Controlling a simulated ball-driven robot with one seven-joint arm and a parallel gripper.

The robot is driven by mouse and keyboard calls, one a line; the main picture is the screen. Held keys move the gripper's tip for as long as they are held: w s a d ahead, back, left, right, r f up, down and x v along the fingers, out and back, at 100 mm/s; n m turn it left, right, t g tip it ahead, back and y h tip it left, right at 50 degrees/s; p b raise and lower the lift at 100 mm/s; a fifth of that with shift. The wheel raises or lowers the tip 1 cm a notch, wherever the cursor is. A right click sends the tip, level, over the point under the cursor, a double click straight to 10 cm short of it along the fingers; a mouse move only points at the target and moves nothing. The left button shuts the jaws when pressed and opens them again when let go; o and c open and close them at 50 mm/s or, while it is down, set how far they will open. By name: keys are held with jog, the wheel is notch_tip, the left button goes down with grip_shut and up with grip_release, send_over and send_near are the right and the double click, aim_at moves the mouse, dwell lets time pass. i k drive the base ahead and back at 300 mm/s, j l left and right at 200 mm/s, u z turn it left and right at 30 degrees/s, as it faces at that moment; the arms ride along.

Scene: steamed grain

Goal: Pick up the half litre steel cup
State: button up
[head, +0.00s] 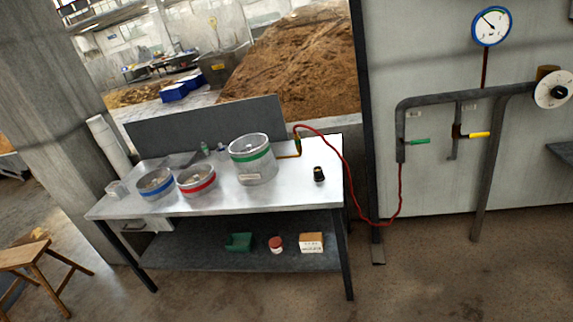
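Three steel vessels stand upright on the white-topped table. The blue-banded vessel (156,188) is at the left, the red-banded vessel (197,185) is beside it, and the larger green-banded vessel (253,168) is to the right. The green-banded one carries a small label too small to read. I cannot tell which, if any, is the half litre steel cup. My gripper is not in view.
The table top (285,190) also holds a small black object (319,175) and a clear container (117,189). A red hose (347,187) hangs past its right edge. A wooden stool (30,256) stands left. Open floor lies in front.

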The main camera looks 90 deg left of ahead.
aim_at(117, 190)
jog(key=u, duration=3.75)
